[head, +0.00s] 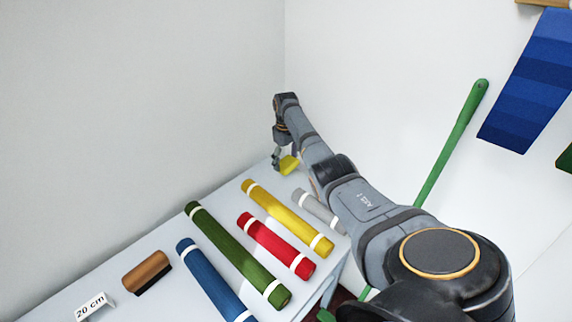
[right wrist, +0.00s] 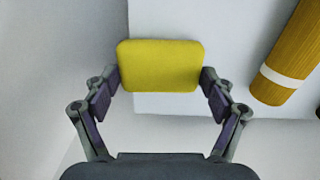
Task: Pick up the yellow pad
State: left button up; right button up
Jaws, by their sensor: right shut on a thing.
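The yellow pad (head: 289,165) is at the far end of the counter in the head view. In the right wrist view the yellow pad (right wrist: 160,65) is a flat rounded rectangle between the two fingers. My right gripper (head: 280,160) is shut on it, with a finger at each short side (right wrist: 160,88). I cannot tell for sure whether the pad is clear of the counter top. My left gripper is not in view.
On the counter (head: 220,205) lie rolls: yellow (head: 287,217), red (head: 275,245), green (head: 237,255), blue (head: 213,280) and grey (head: 318,211). A brown block (head: 147,271) and a "20 cm" sign (head: 91,306) are at the near left. A green pole (head: 452,143) leans right.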

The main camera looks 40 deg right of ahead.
jog(key=s+a+r, duration=0.1)
jog(key=r, duration=0.1)
jog(key=s+a+r+p, duration=0.1)
jog(key=r, duration=0.2)
jog(key=s+a+r, duration=0.1)
jog(key=a+r, duration=0.1)
jog(key=shift+r+p, duration=0.2)
jog(key=shift+p, duration=0.15)
jog(key=s+a+r+p, duration=0.3)
jog(key=s+a+p, duration=0.2)
jog(key=p, duration=0.5)
jog(key=shift+s+a+r, duration=0.15)
jog(key=shift+a+r, duration=0.1)
jog(key=shift+a, duration=0.9)
